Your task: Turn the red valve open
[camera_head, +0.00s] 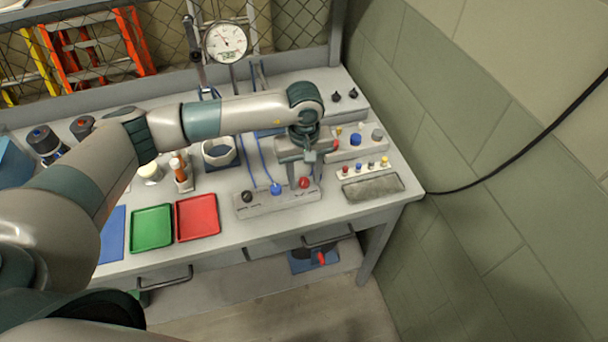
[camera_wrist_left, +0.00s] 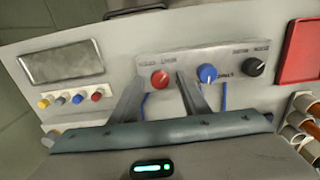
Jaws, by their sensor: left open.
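The red valve is a round red knob (camera_head: 304,183) at the right end of a grey control panel (camera_head: 262,207) on the bench. It also shows in the left wrist view (camera_wrist_left: 160,79), with a white pointer mark. My left gripper (camera_head: 303,174) points down over it, jaws open. In the left wrist view the gripper's fingers (camera_wrist_left: 161,84) stand on either side of the red knob, with gaps; whether they are down at knob height I cannot tell. A blue knob (camera_head: 277,188) and a black knob (camera_head: 247,197) sit beside it on the same panel.
A green tray (camera_head: 151,228) and a red tray (camera_head: 197,217) lie left of the panel. A small row of coloured knobs (camera_head: 363,168) and a grey pad (camera_head: 373,188) lie to the right. A dial gauge (camera_head: 226,41) stands at the back.

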